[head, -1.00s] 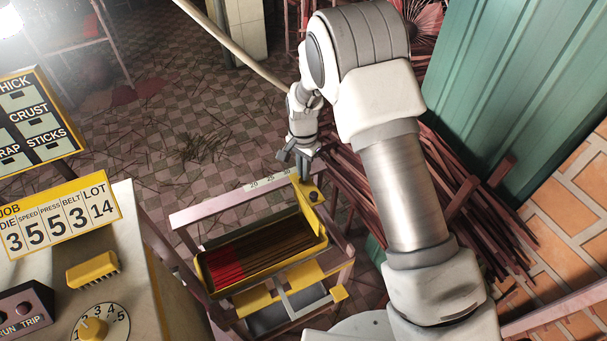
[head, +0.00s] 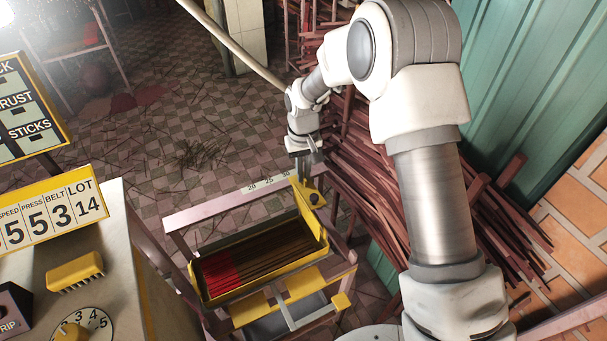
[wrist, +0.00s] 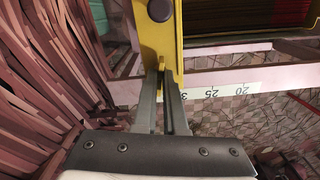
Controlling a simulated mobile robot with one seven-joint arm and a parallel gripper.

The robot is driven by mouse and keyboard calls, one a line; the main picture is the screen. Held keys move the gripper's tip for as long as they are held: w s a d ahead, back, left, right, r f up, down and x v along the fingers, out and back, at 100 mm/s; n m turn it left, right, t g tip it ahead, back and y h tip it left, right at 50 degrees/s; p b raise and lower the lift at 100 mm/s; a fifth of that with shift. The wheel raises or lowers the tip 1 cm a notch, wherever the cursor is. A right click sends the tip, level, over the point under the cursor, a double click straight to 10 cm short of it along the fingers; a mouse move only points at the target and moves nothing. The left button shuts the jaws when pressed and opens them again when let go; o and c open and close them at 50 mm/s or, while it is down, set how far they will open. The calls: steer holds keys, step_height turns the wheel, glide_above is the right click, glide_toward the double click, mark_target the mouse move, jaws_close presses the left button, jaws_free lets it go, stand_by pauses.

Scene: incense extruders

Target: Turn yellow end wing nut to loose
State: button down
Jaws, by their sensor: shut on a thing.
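The yellow end piece (head: 311,193) stands at the right end of the tray stand and carries a dark round knob; it fills the top middle of the wrist view (wrist: 167,38). My gripper (head: 302,177) reaches down to the back part of this piece, beside the scale rail. In the wrist view its two grey fingers (wrist: 167,80) are close together at the piece's near end, shut on the wing nut there. The nut is mostly hidden between the fingers, so its shape and angle cannot be told.
The pink scale rail (head: 232,202) with numbers runs left from the yellow end piece. A yellow-edged tray (head: 265,275) holds red and brown sticks. Stick bundles (head: 370,165) lean at the right. A machine with a dial (head: 80,333) stands at the left.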

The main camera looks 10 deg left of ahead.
steer(key=n, duration=0.3)
steer(key=shift+n, duration=0.4)
steer(key=n, duration=0.3)
steer(key=shift+n+b, duration=0.3)
steer(key=n, duration=0.6)
steer(key=shift+n+p, duration=0.3)
steer(key=shift+p, duration=0.05)
steer(key=c, duration=1)
jaws_free()
steer(key=shift+r, duration=0.1)
step_height(320, 180, up, 17)
steer(key=shift+r+p, duration=0.15)
steer(key=shift+p, duration=0.25)
